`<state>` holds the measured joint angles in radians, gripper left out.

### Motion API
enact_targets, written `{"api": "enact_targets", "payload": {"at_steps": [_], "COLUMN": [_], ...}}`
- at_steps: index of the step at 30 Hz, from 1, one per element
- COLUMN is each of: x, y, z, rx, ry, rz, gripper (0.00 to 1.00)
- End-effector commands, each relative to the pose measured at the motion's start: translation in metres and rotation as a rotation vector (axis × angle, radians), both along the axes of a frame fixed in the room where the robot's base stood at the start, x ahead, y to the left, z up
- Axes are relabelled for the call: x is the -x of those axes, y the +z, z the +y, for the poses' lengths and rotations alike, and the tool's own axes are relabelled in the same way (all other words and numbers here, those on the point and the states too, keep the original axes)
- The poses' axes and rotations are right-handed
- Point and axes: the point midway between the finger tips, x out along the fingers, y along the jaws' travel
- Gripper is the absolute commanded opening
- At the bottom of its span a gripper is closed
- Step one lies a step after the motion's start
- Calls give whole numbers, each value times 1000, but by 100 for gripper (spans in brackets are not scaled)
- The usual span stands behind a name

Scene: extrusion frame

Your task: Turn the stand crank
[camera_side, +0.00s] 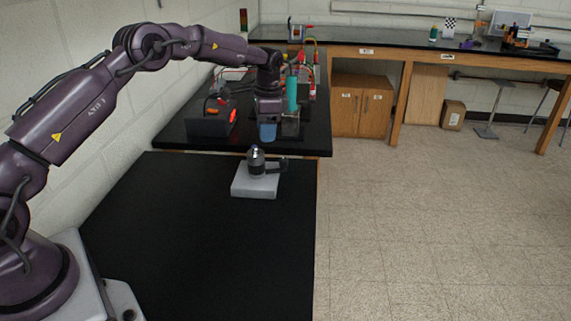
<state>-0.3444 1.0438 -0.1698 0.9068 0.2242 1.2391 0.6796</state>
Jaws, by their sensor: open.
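The stand (254,186) is a light grey block on the black table. On it sits a dark round hub with a shiny top (256,158). The dark crank (278,166) sticks out from the hub to the right. My gripper (267,132) hangs above the stand, pointing down, slightly right of the hub and apart from it in the picture. It is open, with nothing seen in it. Its blue-grey end is small here, and the gap between the fingers is hard to make out.
The black table (200,250) is bare in front of the stand. Behind it, a second black bench (300,146) holds a dark box with red parts (212,122) and a teal bottle (292,92). A wall stands on the left. Open floor (430,220) lies on the right.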

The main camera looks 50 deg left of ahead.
Motion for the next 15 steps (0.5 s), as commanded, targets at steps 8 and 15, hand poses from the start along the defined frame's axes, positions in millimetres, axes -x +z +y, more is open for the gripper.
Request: {"api": "enact_targets", "payload": {"at_steps": [8,15], "x": [6,-8], "y": [4,51], "z": [-50,-89], "rx": [-691,-1102], "ry": [-609,-876], "rz": [363,528], "gripper": [50,50]}}
